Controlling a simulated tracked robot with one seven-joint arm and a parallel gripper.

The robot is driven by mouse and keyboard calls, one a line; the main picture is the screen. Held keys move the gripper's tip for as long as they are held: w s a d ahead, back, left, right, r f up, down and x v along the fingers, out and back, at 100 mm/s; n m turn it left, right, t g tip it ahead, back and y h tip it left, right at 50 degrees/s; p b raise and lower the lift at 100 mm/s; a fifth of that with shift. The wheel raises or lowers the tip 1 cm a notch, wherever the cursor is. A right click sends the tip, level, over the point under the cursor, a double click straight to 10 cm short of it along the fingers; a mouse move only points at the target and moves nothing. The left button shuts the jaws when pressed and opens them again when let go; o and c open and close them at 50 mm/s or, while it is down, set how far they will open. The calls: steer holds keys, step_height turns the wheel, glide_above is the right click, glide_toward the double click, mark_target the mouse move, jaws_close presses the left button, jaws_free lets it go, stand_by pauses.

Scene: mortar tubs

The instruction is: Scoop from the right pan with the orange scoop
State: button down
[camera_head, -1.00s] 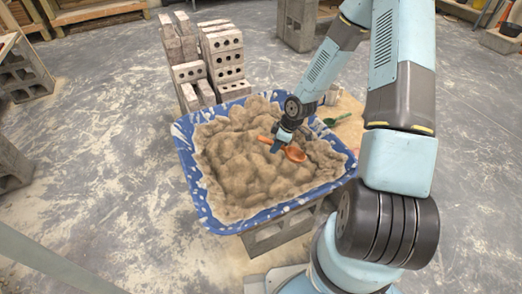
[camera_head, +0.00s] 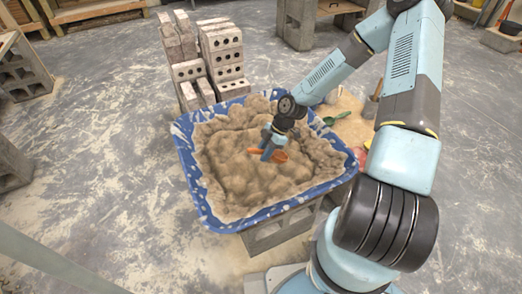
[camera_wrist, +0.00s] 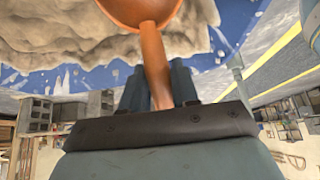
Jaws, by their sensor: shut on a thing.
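The orange scoop (camera_head: 279,156) is over the sandy mortar (camera_head: 240,165) in the blue tub (camera_head: 181,150). My gripper (camera_head: 268,152) is shut on the scoop's handle. In the wrist view the scoop's handle (camera_wrist: 154,65) runs between the two fingers (camera_wrist: 158,88), with its bowl at the top edge, partly cut off. The mortar (camera_wrist: 60,35) fills the tub in a lumpy heap. I cannot tell whether the scoop touches the mortar or holds any. Only one tub shows in the head view.
The tub stands on grey blocks (camera_head: 280,232). Stacked bricks (camera_head: 220,58) stand right behind it. A green scoop (camera_head: 337,117) lies on a sandy board (camera_head: 350,128) to the right. The concrete floor at left is largely clear.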

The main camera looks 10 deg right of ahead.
steer(key=shift+d+f, duration=1.25)
steer(key=shift+f, duration=6.9)
steer(key=w+d+h, duration=0.2)
steer(key=w+d, duration=0.1)
steer(key=d, duration=0.3)
steer(key=shift+d+t, duration=0.15)
steer(key=shift+t, duration=0.15)
steer(key=shift+r+t+h, duration=0.25)
steer(key=shift+r+h, duration=0.55)
steer(key=shift+r, duration=1.25)
steer(key=shift+r+t+h, duration=0.3)
steer(key=shift+r+h, duration=0.5)
steer(key=shift+r, duration=1.2)
steer(key=shift+r+t+h, duration=0.25)
steer(key=shift+r+h, duration=0.55)
steer(key=shift+r, duration=1.25)
